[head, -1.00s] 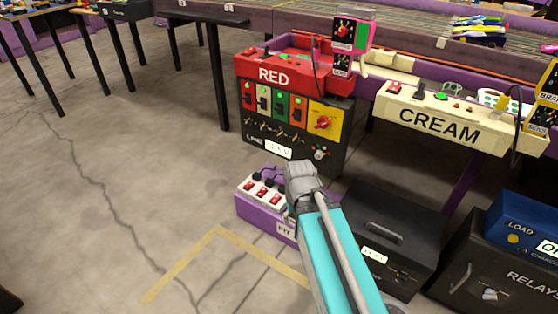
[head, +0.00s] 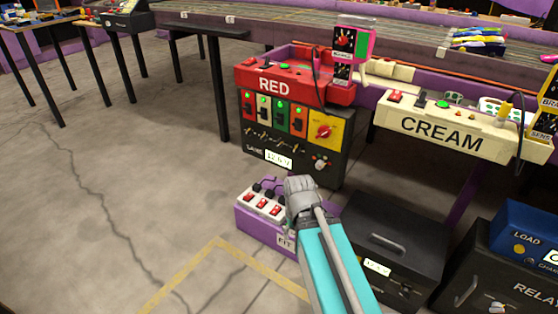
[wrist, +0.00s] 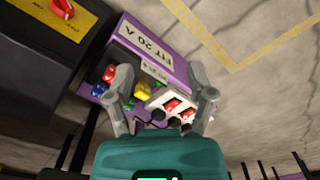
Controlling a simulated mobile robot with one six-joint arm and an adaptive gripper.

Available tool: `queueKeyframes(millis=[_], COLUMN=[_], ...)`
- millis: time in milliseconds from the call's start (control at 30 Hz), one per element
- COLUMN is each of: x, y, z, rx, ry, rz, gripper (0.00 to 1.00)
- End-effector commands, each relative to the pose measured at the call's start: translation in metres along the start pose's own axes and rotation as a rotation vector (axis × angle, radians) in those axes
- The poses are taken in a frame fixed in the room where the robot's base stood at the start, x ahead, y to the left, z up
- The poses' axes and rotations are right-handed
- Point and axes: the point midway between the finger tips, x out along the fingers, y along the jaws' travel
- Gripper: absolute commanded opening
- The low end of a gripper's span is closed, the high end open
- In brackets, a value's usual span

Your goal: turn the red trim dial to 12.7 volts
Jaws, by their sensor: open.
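The black RED lane panel (head: 252,148) stands under the red box marked RED (head: 268,84). A small pale round dial (head: 320,163) sits at its lower right, beside a white display (head: 278,159) whose digits are too blurred to read surely. A larger red knob (head: 323,131) sits on a yellow plate above that dial; a red knob on yellow also shows at the top left of the wrist view (wrist: 62,8). My gripper (head: 302,190) is below and in front of the panel, apart from it. In the wrist view my gripper (wrist: 165,92) is open and empty.
A black handled case (head: 392,245) stands to the right, under the CREAM station (head: 440,132). The concrete floor at left is clear.

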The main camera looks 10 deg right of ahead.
Motion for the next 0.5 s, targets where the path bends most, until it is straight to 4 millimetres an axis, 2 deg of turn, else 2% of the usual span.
queueKeyframes(millis=[300, 367, 500], x=[0.0, 0.0, -0.002], y=[0.0, 0.0, -0.0008], z=[0.0, -0.0001, -0.0038], rx=[0.0, -0.001, -0.026], ry=[0.0, 0.0, 0.003], rz=[0.0, 0.0, 0.013], gripper=[0.7, 0.64, 0.64])
